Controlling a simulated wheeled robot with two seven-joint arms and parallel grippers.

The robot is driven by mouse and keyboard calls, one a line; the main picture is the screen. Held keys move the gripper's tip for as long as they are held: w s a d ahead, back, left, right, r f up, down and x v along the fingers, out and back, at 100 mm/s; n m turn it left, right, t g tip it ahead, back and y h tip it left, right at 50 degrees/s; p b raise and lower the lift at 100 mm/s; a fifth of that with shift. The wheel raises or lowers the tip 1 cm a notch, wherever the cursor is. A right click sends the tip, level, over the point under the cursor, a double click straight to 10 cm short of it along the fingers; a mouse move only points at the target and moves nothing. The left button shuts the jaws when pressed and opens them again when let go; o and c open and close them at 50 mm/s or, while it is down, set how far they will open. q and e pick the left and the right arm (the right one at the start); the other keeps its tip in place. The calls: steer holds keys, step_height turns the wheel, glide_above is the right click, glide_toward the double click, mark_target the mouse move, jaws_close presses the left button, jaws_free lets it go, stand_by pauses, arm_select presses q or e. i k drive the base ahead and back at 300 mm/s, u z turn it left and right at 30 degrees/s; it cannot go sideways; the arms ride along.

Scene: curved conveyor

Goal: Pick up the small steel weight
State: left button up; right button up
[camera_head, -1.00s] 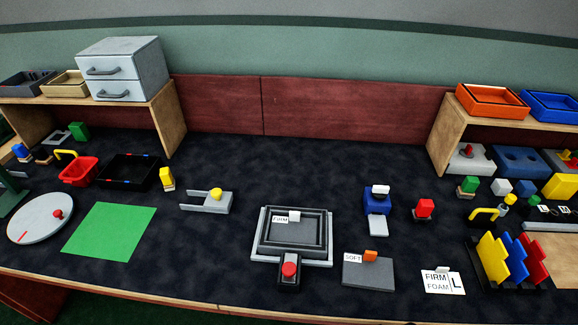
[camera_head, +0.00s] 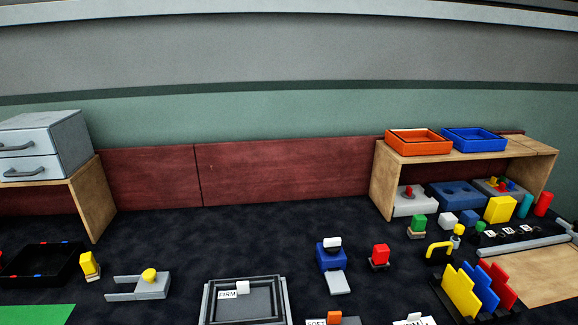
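I cannot single out the small steel weight with certainty. A row of several small dark pieces with white labels (camera_head: 508,231) lies on the table at the right, in front of the right shelf. They are too small for me to read or to tell their material. Neither of my grippers is in view.
The right shelf (camera_head: 383,190) bears an orange tray (camera_head: 418,149) and a blue tray (camera_head: 473,146). Yellow, blue and red upright plates (camera_head: 482,284) stand at the front right. A grey tray (camera_head: 207,300) is at front centre.

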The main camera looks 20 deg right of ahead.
mark_target(431, 258)
steer(key=z, duration=1.85)
steer(key=k, duration=0.5)
steer(key=z, duration=1.6)
steer(key=i, duration=2.3)
steer(key=u, duration=3.45)
